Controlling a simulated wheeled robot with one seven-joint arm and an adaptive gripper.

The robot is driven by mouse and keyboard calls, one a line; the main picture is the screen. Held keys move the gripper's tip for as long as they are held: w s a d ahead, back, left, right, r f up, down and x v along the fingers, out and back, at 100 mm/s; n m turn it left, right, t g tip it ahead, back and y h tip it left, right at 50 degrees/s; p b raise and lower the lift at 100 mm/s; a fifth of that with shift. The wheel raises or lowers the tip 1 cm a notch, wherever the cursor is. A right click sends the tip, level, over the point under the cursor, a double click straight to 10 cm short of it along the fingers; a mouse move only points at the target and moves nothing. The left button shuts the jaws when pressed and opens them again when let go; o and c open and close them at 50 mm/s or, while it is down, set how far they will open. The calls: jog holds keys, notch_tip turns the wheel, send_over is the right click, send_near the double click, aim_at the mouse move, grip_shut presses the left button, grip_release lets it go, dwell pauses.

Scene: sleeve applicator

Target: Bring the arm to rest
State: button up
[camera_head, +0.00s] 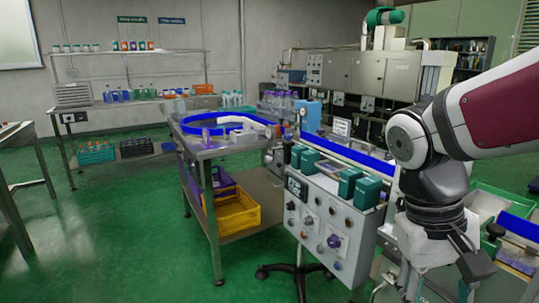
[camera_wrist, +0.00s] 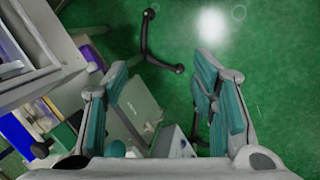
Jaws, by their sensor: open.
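My arm reaches in from the right edge of the head view and bends down at the elbow. My gripper is at the lower right of the head view, only partly seen and cut by the bottom edge. In the wrist view my gripper (camera_wrist: 163,105) shows two teal-padded fingers spread wide apart, with nothing held between them. Below the gap lie the green floor (camera_wrist: 260,60) and a grey-green box-like surface (camera_wrist: 138,103).
A control panel (camera_head: 322,232) with knobs and several teal boxes stands left of my arm. A conveyor with blue rails (camera_head: 350,152) runs behind it. A steel table (camera_head: 205,150) with a yellow crate (camera_head: 232,212) below stands farther left. Green floor (camera_head: 110,230) is clear at left.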

jog(key=s+a+t+y, duration=0.2)
jog(key=s+a+y, duration=0.1)
jog(key=s, duration=1)
notch_tip(320, 180, up, 21)
jog(key=t+p, duration=0.3)
jog(key=p, duration=1.6)
jog(key=shift+w+a+t, duration=0.15)
jog(key=shift+a+t, duration=0.25)
